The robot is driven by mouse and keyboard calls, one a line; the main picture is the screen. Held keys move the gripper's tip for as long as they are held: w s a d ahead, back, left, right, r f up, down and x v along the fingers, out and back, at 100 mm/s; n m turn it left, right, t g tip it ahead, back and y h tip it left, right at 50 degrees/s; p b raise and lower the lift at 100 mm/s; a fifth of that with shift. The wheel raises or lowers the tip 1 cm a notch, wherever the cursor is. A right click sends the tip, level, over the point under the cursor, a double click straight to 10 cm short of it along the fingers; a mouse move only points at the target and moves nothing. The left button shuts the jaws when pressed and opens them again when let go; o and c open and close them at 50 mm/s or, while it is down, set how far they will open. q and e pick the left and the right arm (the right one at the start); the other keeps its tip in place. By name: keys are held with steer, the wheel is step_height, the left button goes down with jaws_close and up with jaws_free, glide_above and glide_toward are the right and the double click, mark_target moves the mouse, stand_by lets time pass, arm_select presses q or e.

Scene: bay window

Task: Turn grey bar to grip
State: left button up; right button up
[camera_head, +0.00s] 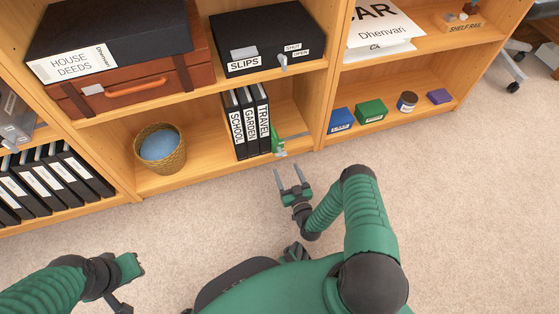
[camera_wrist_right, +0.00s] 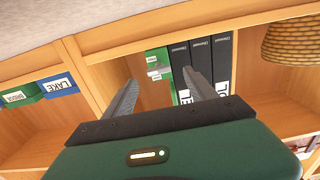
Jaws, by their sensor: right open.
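A green bookend-like piece (camera_head: 277,141) stands on the lower shelf against the right side of the TRAVEL binder. It also shows in the right wrist view (camera_wrist_right: 152,54), with white labels and a small grey bar (camera_wrist_right: 155,69) on its front. The bar's labels are too small to read. My right gripper (camera_head: 288,168) is open and empty, in front of the shelf, its fingers pointing toward the green piece. In the right wrist view the grey bar appears between the fingertips (camera_wrist_right: 159,78), apart from them. My left gripper (camera_head: 128,268) is over the carpet at lower left; its jaws are unclear.
Black binders (camera_head: 248,122) stand left of the green piece, and a wicker basket (camera_head: 160,148) is farther left. A shelf upright (camera_head: 322,110) is close on the right. A black SLIPS box (camera_head: 268,38) with a grey latch sits above. The carpet (camera_head: 450,190) is clear.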

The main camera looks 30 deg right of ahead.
steer(key=b+x, duration=0.1)
steer(key=x, duration=0.1)
steer(key=b+x, duration=0.1)
steer(key=x, duration=0.2)
steer(key=b+x, duration=0.1)
steer(key=x, duration=0.2)
steer(key=shift+d+r, duration=0.15)
steer(key=shift+r, duration=0.2)
steer(key=c, duration=1.4)
